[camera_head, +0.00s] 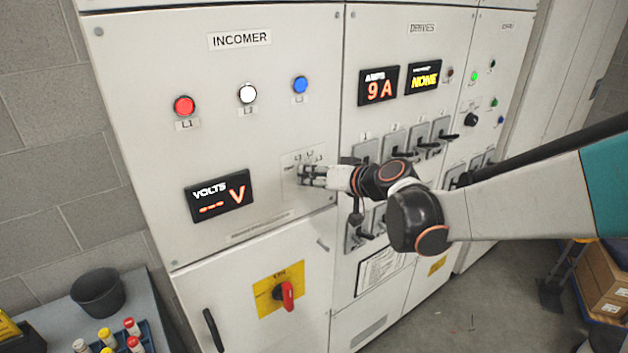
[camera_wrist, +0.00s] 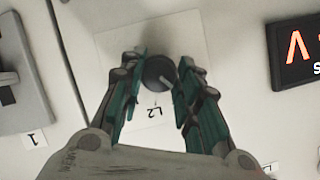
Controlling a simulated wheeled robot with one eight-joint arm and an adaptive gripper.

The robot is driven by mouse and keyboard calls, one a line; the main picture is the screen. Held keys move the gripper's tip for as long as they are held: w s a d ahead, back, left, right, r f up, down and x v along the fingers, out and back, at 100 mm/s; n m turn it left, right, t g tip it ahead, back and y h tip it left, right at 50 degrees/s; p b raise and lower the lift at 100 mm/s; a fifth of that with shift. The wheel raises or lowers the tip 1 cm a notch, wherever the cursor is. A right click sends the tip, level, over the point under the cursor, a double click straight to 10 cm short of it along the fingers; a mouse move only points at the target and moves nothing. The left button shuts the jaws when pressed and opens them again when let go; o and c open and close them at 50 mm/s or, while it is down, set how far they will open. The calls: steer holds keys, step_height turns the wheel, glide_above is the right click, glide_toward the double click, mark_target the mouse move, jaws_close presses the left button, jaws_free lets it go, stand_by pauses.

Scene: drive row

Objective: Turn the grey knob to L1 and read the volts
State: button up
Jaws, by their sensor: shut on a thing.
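The grey knob (camera_wrist: 158,73) sits between the fingertips of my gripper (camera_wrist: 161,78) in the wrist view. The fingers are shut on its sides. A pale mark shows on the knob, but I cannot tell which position it points at. The label L2 shows upside down just below the knob; L1 cannot be made out there. In the head view my gripper (camera_head: 306,175) covers the knob at the incomer panel. The volts display (camera_head: 220,197) reads "--- V" in orange; part of it also shows in the wrist view (camera_wrist: 298,52).
Red (camera_head: 184,106), white (camera_head: 247,94) and blue (camera_head: 300,85) lamps are above the display. A red handle (camera_head: 287,294) on a yellow plate is below. Drive switches (camera_head: 393,143) stand close to the right of my gripper. A grey table (camera_head: 150,310) is at lower left.

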steer(key=shift+d+m+g+y+b, duration=0.1)
steer(key=shift+m+g+y+b, duration=0.2)
steer(key=shift+m+y+b, duration=0.65)
steer(key=shift+m+h, duration=0.25)
steer(key=o, duration=1)
steer(key=shift+w, duration=0.1)
steer(key=shift+o, duration=0.2)
steer(key=v, duration=1.2)
steer(key=shift+f, duration=0.15)
